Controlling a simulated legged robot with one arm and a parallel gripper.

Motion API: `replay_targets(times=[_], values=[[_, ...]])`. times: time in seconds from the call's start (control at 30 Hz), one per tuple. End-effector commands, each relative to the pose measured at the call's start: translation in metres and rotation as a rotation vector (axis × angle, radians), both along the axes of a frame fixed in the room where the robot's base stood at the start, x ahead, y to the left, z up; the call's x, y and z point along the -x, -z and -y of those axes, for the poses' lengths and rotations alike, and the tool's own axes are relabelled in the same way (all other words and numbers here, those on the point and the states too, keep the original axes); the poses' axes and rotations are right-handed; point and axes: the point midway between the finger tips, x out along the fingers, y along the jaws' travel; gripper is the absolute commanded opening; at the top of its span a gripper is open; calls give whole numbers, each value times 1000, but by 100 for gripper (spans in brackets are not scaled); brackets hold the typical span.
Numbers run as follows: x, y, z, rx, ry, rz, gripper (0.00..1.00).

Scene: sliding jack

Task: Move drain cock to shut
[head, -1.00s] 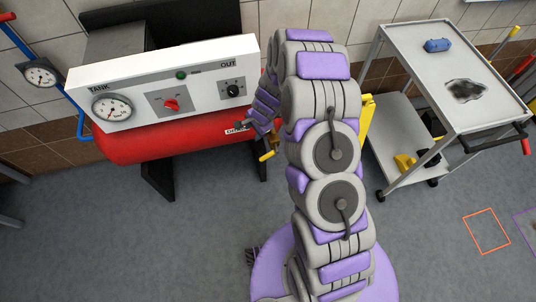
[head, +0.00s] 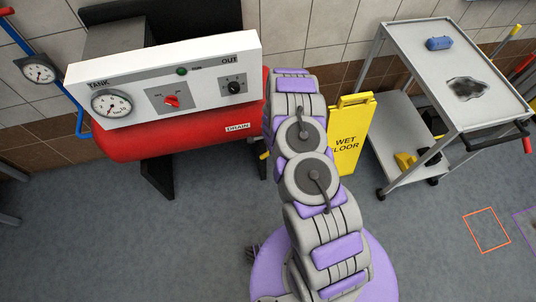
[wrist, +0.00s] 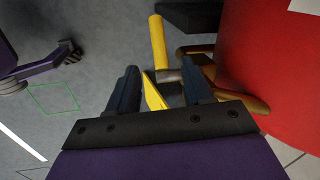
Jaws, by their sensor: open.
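The red tank (head: 170,140) has a DRAIN label (head: 237,127) at its right end. In the head view the drain cock (head: 264,155) shows only as a small yellow piece below that end; my arm hides the rest. In the wrist view its yellow lever (wrist: 158,42) runs up the picture from a brass body (wrist: 200,70) beside the red tank. My gripper (wrist: 160,70) is open, with the lever's lower end seen between or just beyond its fingertips; I cannot tell whether they touch. The head view hides my gripper behind the arm.
A yellow wet floor sign (head: 347,140) stands right of my arm. A grey trolley (head: 400,55) stands farther right. A white panel (head: 140,75) with gauge and knobs sits above the tank. In the wrist view another yellow piece (wrist: 152,95) shows between the fingers. Floor in front is clear.

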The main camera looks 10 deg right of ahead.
Motion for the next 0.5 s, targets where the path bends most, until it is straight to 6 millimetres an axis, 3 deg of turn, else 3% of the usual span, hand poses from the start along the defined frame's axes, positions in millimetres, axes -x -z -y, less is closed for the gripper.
replay_targets(times=[0.1,0.5], values=[[-2,24,1,0,-1,-3,50],[-15,75,-3,4,-3,-1,50]])
